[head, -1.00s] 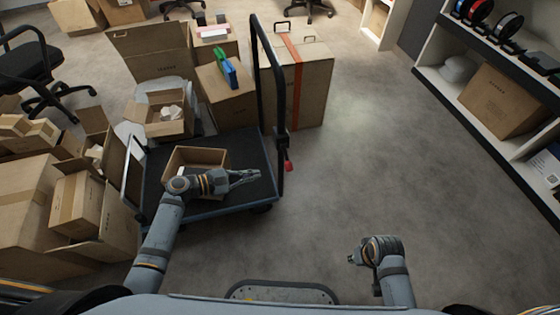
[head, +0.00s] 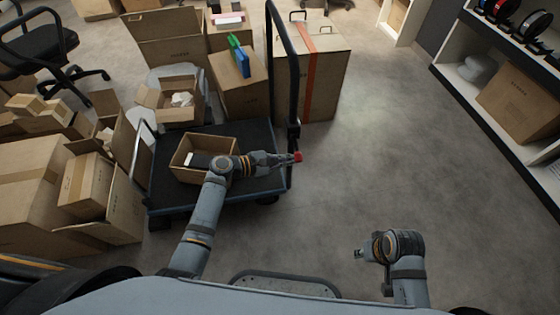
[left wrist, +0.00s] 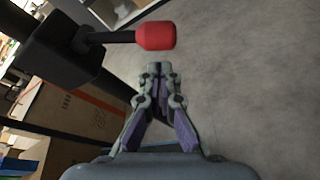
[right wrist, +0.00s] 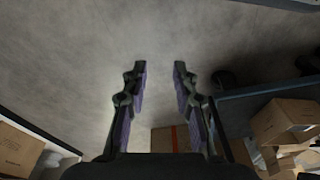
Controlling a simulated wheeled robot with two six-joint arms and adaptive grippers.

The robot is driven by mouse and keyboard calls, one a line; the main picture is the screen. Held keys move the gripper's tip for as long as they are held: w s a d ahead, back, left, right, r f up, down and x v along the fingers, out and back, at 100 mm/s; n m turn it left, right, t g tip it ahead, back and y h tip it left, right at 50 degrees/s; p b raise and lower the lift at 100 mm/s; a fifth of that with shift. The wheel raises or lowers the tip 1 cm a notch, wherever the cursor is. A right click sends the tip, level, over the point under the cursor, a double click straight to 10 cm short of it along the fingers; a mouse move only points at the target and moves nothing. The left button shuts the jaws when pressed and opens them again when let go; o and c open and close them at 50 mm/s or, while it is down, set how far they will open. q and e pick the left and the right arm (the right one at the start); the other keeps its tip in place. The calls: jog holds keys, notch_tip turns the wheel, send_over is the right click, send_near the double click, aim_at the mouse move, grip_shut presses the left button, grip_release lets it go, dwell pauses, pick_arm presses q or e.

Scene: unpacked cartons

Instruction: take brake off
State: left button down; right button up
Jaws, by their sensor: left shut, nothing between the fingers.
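The brake lever's red knob (head: 298,157) sticks out from the cart's black handle post (head: 293,135). In the left wrist view the red knob (left wrist: 156,36) is on a dark rod from a black block (left wrist: 60,48). My left gripper (head: 287,159) is at the knob in the head view. In the left wrist view its closed fingertips (left wrist: 159,68) are just below the knob, with a small gap in the picture; contact cannot be told. It holds nothing. My right gripper (head: 360,253) is low over bare floor; the right wrist view shows its fingers (right wrist: 160,68) apart and empty.
The dark cart deck (head: 255,135) carries an open carton (head: 180,158) beneath my left arm. A strapped carton (head: 322,75) stands behind the handle. Open cartons (head: 105,200) crowd the left. Shelves (head: 450,85) line the right. The floor (head: 395,140) between is clear.

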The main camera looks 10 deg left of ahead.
pick_arm(q)
jog(key=shift+s+d+r, duration=0.1)
jog(key=shift+s+r, duration=0.3)
jog(key=shift+r, duration=0.4)
pick_arm(e)
jog(key=shift+d+r, duration=0.1)
jog(key=shift+r, duration=0.05)
